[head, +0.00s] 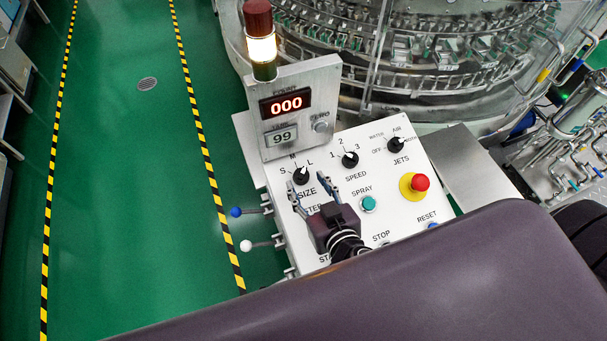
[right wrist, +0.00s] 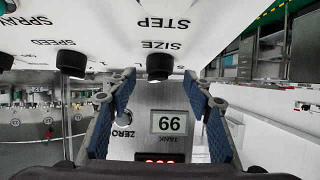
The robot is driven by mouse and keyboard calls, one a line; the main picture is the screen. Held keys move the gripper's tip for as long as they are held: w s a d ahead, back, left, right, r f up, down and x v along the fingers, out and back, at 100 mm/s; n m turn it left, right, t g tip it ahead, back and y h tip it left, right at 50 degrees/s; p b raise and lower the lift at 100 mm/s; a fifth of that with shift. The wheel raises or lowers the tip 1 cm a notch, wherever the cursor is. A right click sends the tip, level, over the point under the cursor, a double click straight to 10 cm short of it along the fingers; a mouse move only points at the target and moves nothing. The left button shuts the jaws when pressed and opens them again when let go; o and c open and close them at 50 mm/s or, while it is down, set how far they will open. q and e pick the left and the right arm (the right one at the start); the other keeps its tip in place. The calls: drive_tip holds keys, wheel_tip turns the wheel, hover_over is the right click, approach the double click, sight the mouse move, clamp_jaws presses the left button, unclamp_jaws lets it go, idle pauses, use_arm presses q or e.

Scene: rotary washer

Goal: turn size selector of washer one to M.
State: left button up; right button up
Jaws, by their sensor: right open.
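The black SIZE selector knob (head: 300,176) is on the white control panel of the washer, with S, M and L printed around its upper side. Its small light mark seems to lean toward L, but it is too small to be sure. My right gripper (head: 311,185) is open over the panel, its blue-padded fingers near the knob. In the right wrist view the SIZE knob (right wrist: 159,67) sits ahead, between and just beyond the spread fingertips of the gripper (right wrist: 157,84). I see no contact. My left gripper is not in view.
The SPEED knob (head: 350,160), JETS knob (head: 396,145), teal SPRAY button (head: 369,203) and red emergency button (head: 419,183) share the panel. The upright display box (head: 288,110), showing 000 and 99, rises behind the SIZE knob. Two levers (head: 246,245) stick out left.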

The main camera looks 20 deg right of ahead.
sight(303, 177)
drive_tip(key=shift+x, duration=1.6)
drive_tip(key=shift+c, duration=0.7)
drive_tip(key=shift+p, duration=0.3)
drive_tip(key=c, duration=1)
